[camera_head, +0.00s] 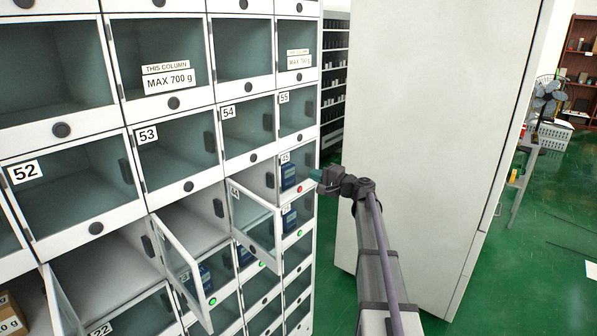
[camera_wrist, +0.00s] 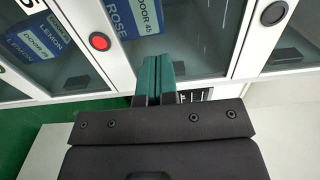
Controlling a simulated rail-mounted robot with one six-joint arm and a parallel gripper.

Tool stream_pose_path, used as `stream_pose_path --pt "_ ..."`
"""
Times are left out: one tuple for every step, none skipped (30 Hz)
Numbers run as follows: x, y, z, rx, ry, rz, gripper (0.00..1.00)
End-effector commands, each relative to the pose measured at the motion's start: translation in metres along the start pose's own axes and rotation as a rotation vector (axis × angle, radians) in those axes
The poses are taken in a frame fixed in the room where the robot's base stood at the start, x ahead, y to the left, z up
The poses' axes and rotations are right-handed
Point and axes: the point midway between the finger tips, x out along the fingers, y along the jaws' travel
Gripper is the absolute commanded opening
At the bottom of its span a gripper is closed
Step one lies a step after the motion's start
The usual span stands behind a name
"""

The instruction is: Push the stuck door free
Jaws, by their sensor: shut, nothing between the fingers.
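The door marked 45 (camera_head: 291,171) is in the right-hand column of the locker in the head view and looks shut. A red light (camera_head: 299,188) shows at its lower edge, and also in the wrist view (camera_wrist: 100,41). A blue box (camera_head: 289,177) is behind its glass; in the wrist view this box (camera_wrist: 134,16) reads ROSE and DOOR 45. My gripper (camera_head: 317,174) is just right of this door, its fingers pointing at it. In the wrist view the green fingertips (camera_wrist: 155,62) are shut together, empty, over the door's glass. I cannot tell whether they touch it.
Several locker doors stand open to the left, including one (camera_head: 256,227) swung outward beside door 45's column. A blue box marked LEMON (camera_wrist: 38,40) sits behind the neighbouring door. A large white cabinet (camera_head: 430,120) stands right of my arm. Green floor is free between.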

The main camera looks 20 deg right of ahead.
Motion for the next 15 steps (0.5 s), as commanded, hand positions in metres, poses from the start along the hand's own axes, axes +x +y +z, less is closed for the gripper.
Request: stream_pose_path --pt "0.0 0.0 0.0 0.0 0.0 0.0 0.0" --pt "0.0 0.0 -0.0001 0.0 0.0 0.0 0.0" --pt "0.0 0.0 0.0 0.0 0.0 0.0 0.0" --pt "0.0 0.0 0.0 0.0 0.0 0.0 0.0" --pt "0.0001 0.0 0.0 0.0 0.0 0.0 0.0" --pt "0.0002 0.0 0.0 0.0 0.0 0.0 0.0" --pt "0.0005 0.0 0.0 0.0 0.0 0.0 0.0" --pt "0.0009 0.0 -0.0001 0.0 0.0 0.0 0.0" --pt "0.0016 0.0 -0.0001 0.0 0.0 0.0 0.0" --pt "0.0022 0.0 -0.0002 0.0 0.0 0.0 0.0" --pt "0.0029 0.0 -0.0003 0.0 0.0 0.0 0.0" --pt "0.0039 0.0 -0.0004 0.0 0.0 0.0 0.0" --pt "0.0047 0.0 -0.0004 0.0 0.0 0.0 0.0" --pt "0.0054 0.0 -0.0004 0.0 0.0 0.0 0.0" --pt "0.0065 0.0 -0.0004 0.0 0.0 0.0 0.0"
